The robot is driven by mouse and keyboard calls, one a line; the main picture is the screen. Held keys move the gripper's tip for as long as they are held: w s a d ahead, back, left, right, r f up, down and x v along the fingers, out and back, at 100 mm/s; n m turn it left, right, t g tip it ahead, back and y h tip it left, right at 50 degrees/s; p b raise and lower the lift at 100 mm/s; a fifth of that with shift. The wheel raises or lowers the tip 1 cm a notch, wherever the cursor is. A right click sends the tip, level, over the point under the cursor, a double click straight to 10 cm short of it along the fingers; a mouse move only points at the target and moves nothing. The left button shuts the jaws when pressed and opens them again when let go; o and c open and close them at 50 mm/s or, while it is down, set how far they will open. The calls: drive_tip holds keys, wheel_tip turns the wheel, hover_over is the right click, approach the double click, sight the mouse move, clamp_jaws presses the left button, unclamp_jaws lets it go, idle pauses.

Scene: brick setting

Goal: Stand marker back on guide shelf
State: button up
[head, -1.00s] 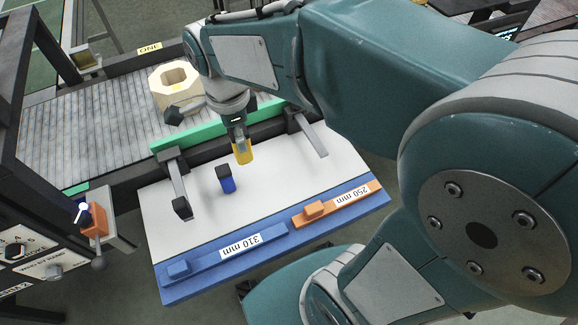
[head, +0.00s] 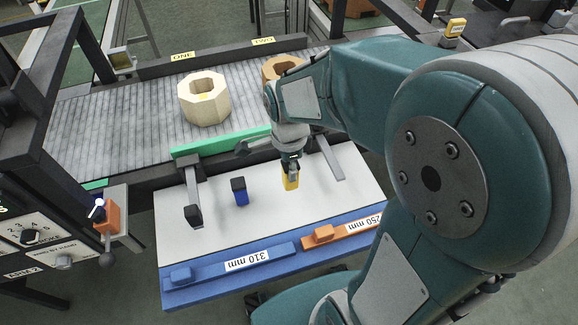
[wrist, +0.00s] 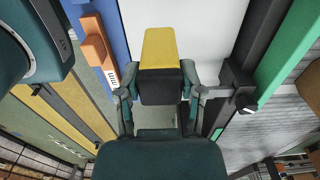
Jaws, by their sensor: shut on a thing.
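A yellow marker with a black end is in my gripper (head: 290,165). The yellow part (head: 291,182) points down over the white guide shelf (head: 262,222), to the right of a blue marker with a black top (head: 240,191). The blue marker stands upright on the shelf. In the wrist view, my gripper (wrist: 160,90) is shut on the black end of the yellow marker (wrist: 160,48), one finger on each side. Whether the yellow end touches the shelf, I cannot tell.
A blue bar (head: 210,270) labelled 310 mm and an orange bar (head: 328,235) labelled 250 mm lie along the front. Dark brackets (head: 194,200) and a green rail (head: 220,143) border the shelf. A pale octagonal ring (head: 222,110) sits on the roller conveyor (head: 110,125) behind.

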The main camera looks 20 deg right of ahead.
drive_tip(key=shift+w+d+f, duration=0.3)
drive_tip(key=shift+w+f, duration=0.35)
drive_tip(key=shift+f, duration=0.75)
drive_tip(key=shift+w+d+f, duration=0.25)
drive_tip(key=shift+w+f, duration=0.45)
drive_tip(key=shift+f, duration=0.75)
drive_tip(key=shift+w+d+f, duration=0.3)
drive_tip(key=shift+w+f, duration=0.35)
drive_tip(key=shift+f, duration=0.75)
drive_tip(key=o, duration=0.9)
drive_tip(key=shift+f, duration=0.1)
